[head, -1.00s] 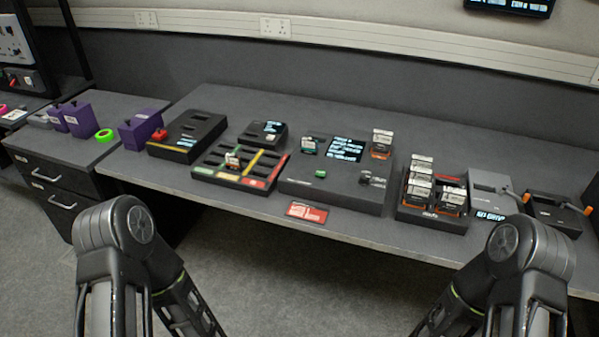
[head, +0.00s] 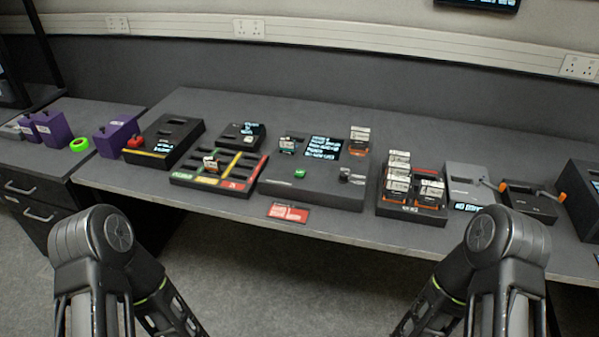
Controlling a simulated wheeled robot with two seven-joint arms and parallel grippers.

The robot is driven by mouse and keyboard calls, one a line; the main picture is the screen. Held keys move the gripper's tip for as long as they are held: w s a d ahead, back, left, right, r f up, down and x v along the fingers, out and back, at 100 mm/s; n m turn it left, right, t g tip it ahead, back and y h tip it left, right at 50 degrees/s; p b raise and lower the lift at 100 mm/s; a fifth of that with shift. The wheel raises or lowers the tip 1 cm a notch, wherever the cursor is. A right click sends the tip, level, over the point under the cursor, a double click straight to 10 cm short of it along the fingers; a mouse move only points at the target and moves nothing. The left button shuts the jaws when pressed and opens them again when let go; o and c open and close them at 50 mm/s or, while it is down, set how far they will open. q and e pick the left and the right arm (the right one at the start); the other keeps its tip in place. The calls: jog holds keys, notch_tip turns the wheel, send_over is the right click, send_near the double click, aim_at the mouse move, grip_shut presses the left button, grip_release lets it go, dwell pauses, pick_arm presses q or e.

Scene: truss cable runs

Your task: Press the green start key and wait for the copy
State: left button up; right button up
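The green start key (head: 299,174) sits on the front part of a dark grey copy station (head: 268,187) in the middle of the desk. The station has a lit screen (head: 324,148) with text too small to read.
A tray with coloured lanes (head: 210,183) is left of the station. A red label (head: 288,212) lies at the desk's front edge. Purple blocks (head: 52,130) stand far left.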

grip_shut()
dwell(1.3)
